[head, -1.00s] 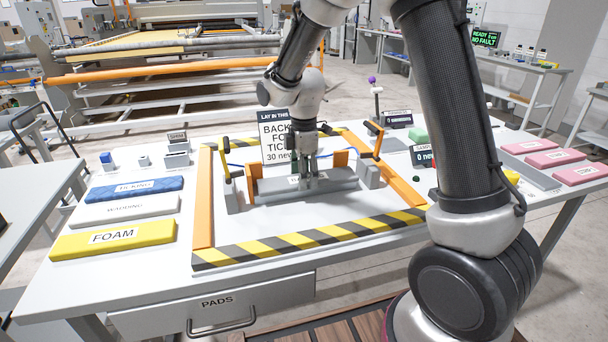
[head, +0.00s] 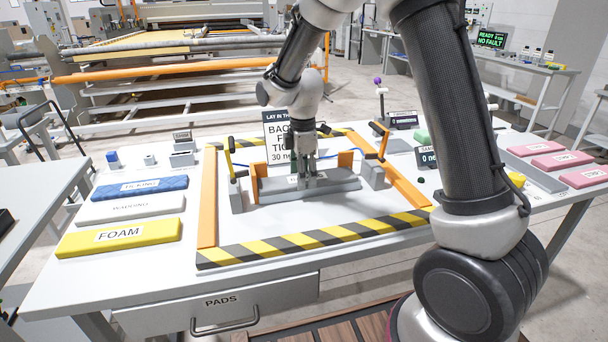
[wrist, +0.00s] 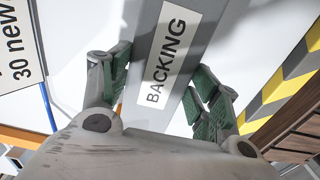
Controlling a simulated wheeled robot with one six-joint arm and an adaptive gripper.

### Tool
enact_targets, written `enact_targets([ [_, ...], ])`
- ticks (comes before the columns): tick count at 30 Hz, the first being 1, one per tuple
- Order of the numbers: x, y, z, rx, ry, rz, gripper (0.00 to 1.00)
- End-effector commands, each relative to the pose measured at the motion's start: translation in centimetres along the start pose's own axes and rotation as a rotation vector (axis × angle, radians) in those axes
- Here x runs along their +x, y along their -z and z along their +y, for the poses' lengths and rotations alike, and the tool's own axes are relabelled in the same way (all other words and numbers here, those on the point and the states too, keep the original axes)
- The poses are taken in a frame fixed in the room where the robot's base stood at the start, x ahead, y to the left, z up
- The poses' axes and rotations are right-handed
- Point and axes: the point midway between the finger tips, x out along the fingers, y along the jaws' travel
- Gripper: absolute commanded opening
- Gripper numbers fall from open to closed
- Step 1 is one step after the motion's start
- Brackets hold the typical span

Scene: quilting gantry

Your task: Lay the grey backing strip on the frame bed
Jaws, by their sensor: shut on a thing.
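The grey backing strip (head: 335,187) lies level, low inside the striped frame (head: 315,239), between two orange uprights. Whether its underside touches the bed (head: 290,222) I cannot tell. My gripper (head: 308,175) points down at the strip's middle and is shut on it. In the wrist view the strip (wrist: 185,22) runs between my green-padded fingers, with its white BACKING label facing up. The fingers cover part of the label in the head view.
A sign (head: 279,138) stands behind my gripper. Ticking (head: 140,188), wadding (head: 130,208) and foam (head: 119,237) pads lie left. Pink pads (head: 561,160) lie right.

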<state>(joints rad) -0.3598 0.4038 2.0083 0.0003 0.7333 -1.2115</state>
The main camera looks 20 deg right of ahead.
Motion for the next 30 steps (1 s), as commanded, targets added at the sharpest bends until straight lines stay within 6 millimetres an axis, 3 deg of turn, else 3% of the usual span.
enact_targets([
  [2, 0.0, 0.1, 0.1, 0.000, -0.004, 0.002, 0.39],
  [3, 0.0, 0.1, 0.1, 0.000, -0.004, 0.002, 0.69],
  [6, 0.0, 0.1, 0.1, 0.000, -0.004, 0.002, 0.87],
  [19, -0.6, 0.1, 0.1, 0.000, -0.005, 0.002, 0.87],
  [23, -2.7, 0.1, 0.2, 0.000, -0.008, 0.003, 0.87],
  [30, -8.1, 0.1, 0.2, 0.000, -0.008, 0.003, 0.87],
])
